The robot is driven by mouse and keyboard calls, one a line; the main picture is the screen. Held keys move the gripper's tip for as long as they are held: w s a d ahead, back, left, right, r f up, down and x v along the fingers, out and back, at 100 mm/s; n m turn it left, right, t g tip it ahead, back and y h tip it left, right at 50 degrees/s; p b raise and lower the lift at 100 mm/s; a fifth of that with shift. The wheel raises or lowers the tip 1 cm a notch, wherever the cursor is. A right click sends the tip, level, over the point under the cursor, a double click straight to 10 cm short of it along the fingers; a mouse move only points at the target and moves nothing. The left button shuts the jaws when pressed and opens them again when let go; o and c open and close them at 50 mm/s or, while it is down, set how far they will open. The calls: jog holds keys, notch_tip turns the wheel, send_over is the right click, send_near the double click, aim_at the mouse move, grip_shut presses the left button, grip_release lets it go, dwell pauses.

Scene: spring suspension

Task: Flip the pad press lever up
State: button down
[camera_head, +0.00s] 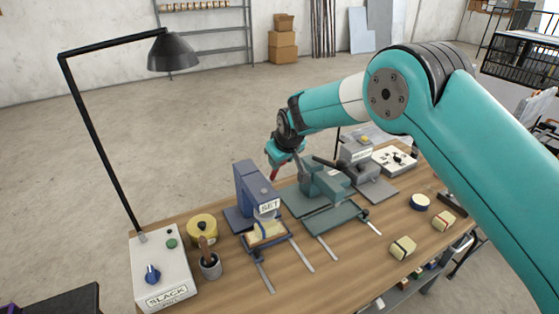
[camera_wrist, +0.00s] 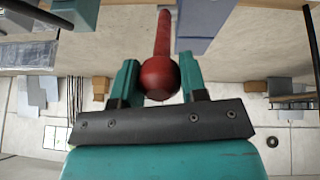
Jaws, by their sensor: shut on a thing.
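A red lever (camera_wrist: 163,35) with a round red knob (camera_wrist: 160,78) shows in the wrist view. My gripper (camera_wrist: 157,72) is shut on the knob, with one green finger on each side of it. In the head view my gripper (camera_head: 277,158) is behind the blue press labelled SET (camera_head: 250,188), and the red lever (camera_head: 274,174) points down from the fingers. The lever's lower end is hidden, so I cannot tell where it joins. A yellowish pad (camera_head: 265,232) lies on the tray in front of the blue press.
A green machine (camera_head: 325,180) stands right of the blue press, with a grey machine (camera_head: 357,150) beyond. A SLACK control box (camera_head: 160,272), yellow tin (camera_head: 202,229) and brush cup (camera_head: 210,265) are left. A black lamp (camera_head: 172,52) arches above. Pads (camera_head: 402,247) lie at right.

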jog(key=shift+w+r, duration=0.1)
jog(key=shift+w, duration=0.05)
jog(key=c, duration=0.7)
grip_release()
jog(key=shift+w, duration=0.1)
jog(key=shift+o, duration=0.2)
jog(key=b+v, duration=0.6)
jog(key=v, duration=1.1)
jog(key=shift+s, duration=0.25)
jog(key=shift+d+r, duration=0.1)
jog(key=s+d+f+g+b, duration=0.1)
jog(key=s+d, duration=0.3)
jog(key=s, duration=0.7)
jog(key=s+d+f+g+y+b, duration=0.1)
jog(key=s+d+f+g, duration=0.1)
jog(key=s, duration=1)
jog(key=s+d+f+g+y+b, duration=0.1)
jog(key=s+d+f+g+b, duration=0.1)
jog(key=s+d, duration=0.5)
jog(key=s+f, duration=0.1)
jog(key=s, duration=0.4)
jog(key=shift+m, duration=0.3)
